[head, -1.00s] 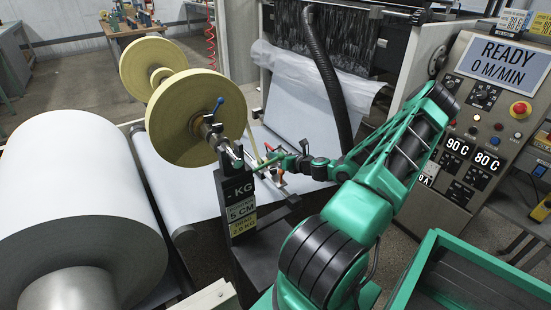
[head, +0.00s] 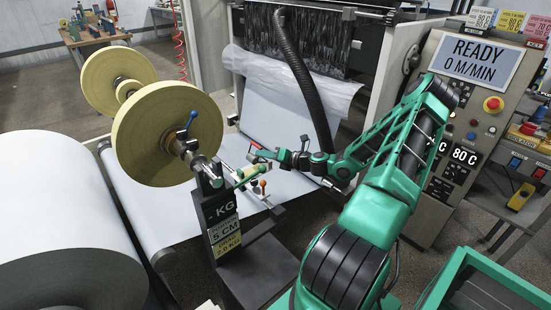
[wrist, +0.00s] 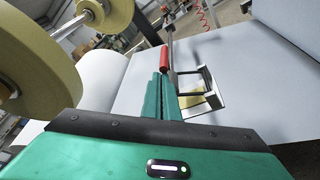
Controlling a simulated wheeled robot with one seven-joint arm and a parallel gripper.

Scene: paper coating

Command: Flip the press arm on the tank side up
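The press arm shows in the wrist view as a thin metal lever with a red handle (wrist: 163,60), rising past the white web. In the head view, a small red part (head: 255,152) shows at the tip of my gripper. My gripper (wrist: 161,80) has its green fingers close together, with the red handle right at their tips and apparently between them. It also shows in the head view (head: 262,153), low over the white web beside the yellow rolls. A metal bracket frame (wrist: 205,92) stands just right of the fingers. The far end of the lever is unclear.
A large white roll (head: 50,200) fills the left. The control panel (head: 480,100) reads READY, 0 M/MIN. A black hose (head: 305,85) hangs behind my arm.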

